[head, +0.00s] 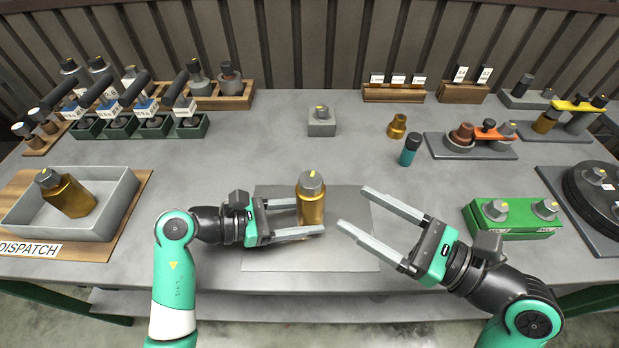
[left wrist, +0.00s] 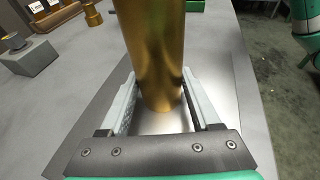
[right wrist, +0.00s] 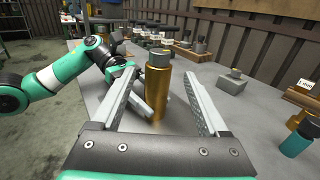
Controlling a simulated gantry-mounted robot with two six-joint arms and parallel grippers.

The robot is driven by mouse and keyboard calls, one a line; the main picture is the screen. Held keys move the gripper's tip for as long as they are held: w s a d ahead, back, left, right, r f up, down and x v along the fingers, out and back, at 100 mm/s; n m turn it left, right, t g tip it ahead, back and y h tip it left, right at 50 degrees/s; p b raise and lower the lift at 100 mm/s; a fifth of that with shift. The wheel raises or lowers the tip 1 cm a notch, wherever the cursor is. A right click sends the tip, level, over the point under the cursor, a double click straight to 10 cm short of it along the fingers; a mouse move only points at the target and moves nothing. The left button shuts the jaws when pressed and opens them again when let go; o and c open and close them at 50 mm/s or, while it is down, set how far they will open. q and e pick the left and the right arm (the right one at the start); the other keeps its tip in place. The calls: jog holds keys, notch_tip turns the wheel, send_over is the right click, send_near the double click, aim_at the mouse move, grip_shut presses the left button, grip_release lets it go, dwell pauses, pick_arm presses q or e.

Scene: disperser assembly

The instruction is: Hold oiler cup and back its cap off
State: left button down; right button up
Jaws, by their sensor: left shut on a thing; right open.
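The oiler cup (head: 311,207) is a brass body standing upright on the grey mat at the table's middle, with its grey cap (head: 311,182) on top bearing a yellow mark. My left gripper (head: 309,216) is shut on the brass body from the left. The body also shows between its jaws in the left wrist view (left wrist: 158,60), where the cap is out of sight. My right gripper (head: 354,208) is open and empty, to the right of the cup. In the right wrist view the cup (right wrist: 158,95) stands beyond the open fingers, cap upright on it.
A grey tray (head: 118,215) at the left holds another brass cup (head: 70,197) lying tilted. A grey block (head: 321,124) stands behind the mat (head: 345,255). A teal cylinder (head: 410,150) and a small brass part (head: 397,126) stand behind right. A green block (head: 512,232) is at the right.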

aim_at(321, 186)
jog(key=x, duration=1)
jog(key=shift+w+a, duration=0.2)
jog(key=shift+a, duration=0.15)
grip_shut()
jog(key=shift+n+g+y, duration=0.6)
jog(key=shift+n+g, duration=0.2)
jog(key=shift+g, duration=0.3)
grip_release()
jog(key=shift+d, duration=0.15)
